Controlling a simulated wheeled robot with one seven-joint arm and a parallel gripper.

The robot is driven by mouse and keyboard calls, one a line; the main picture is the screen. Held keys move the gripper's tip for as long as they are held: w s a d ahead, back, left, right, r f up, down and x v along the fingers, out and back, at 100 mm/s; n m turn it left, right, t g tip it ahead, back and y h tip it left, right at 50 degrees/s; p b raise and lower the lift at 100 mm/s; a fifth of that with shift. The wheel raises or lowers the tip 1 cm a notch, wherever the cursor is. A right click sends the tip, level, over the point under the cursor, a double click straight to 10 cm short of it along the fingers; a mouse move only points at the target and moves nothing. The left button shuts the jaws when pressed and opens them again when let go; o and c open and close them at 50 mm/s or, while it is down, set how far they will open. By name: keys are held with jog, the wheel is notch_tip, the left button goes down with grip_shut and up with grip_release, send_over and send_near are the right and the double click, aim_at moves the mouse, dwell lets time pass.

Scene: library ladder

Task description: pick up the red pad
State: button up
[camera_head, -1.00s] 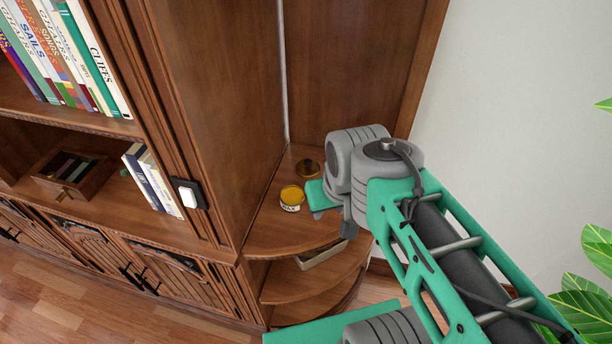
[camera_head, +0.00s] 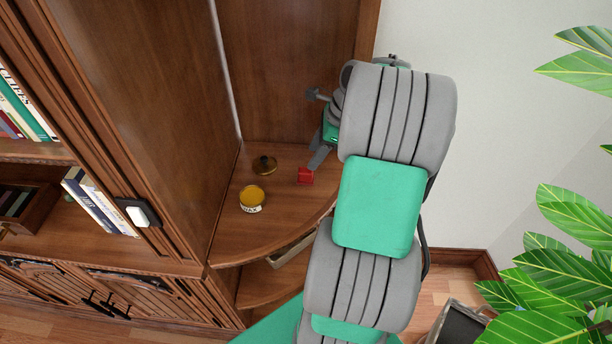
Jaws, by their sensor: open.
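The red pad (camera_head: 306,175) is a small red block on the curved corner shelf (camera_head: 285,208), toward its right side. My gripper (camera_head: 317,127) is open at the right of the shelf. One grey finger is raised toward the back panel and the other points down, its tip just above the red pad in the picture. Nothing shows between the fingers. I cannot tell whether the lower finger touches the pad. My arm hides the right end of the shelf and part of the gripper.
A yellow-topped jar (camera_head: 251,200) and a dark brass lid (camera_head: 264,165) stand left of the pad. A lower curved shelf holds a pale tray (camera_head: 292,250). A wall switch (camera_head: 138,213) is on the cabinet post. A plant (camera_head: 560,240) stands at the right.

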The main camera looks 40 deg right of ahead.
aim_at(306, 170)
jog(key=shift+m, duration=0.3)
jog(key=x, duration=0.7)
jog(key=shift+s+a+f, duration=0.15)
jog(key=shift+s+f, duration=0.05)
jog(key=shift+f, duration=0.25)
grip_shut()
